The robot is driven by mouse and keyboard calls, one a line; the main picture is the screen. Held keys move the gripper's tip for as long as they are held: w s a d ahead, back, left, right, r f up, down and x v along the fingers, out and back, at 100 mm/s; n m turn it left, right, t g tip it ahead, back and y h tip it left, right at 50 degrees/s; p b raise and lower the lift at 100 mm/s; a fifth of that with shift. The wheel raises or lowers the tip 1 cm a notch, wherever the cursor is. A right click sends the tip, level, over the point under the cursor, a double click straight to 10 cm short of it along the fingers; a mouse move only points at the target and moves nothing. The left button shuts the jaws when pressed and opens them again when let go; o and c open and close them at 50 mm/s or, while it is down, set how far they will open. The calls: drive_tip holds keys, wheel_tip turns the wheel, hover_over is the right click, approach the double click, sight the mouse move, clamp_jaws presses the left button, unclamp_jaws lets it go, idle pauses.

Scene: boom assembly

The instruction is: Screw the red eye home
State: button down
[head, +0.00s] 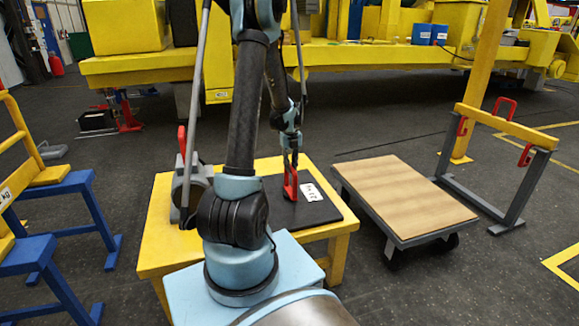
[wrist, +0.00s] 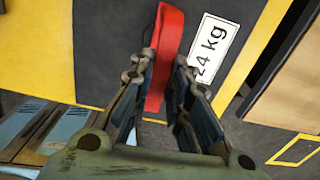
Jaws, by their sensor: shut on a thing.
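The red eye (head: 291,188) stands upright over the black slab (head: 327,213) on the yellow table. My gripper (head: 290,158) comes down from above and is shut on it. In the wrist view the red eye (wrist: 167,48) runs as a long red strip between the two fingers of my gripper (wrist: 163,66). The slab (wrist: 110,50) shows below it, with a white "24 kg" label (wrist: 213,45) beside the eye. The foot of the eye is not clear, so I cannot tell how deep it sits.
A grey block (head: 196,185) with a red part (head: 182,140) stands at the table's left. A wood-topped cart (head: 405,195) is to the right, beside a yellow beam (head: 508,127) on grey legs with several red loops. Blue-legged trestles (head: 75,185) stand at left. Open floor lies behind the table.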

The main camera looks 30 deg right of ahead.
idle(0.6)
drive_tip(key=c, duration=1.5)
unclamp_jaws()
wheel_tip(320, 180, up, 12)
drive_tip(key=shift+a, duration=0.1)
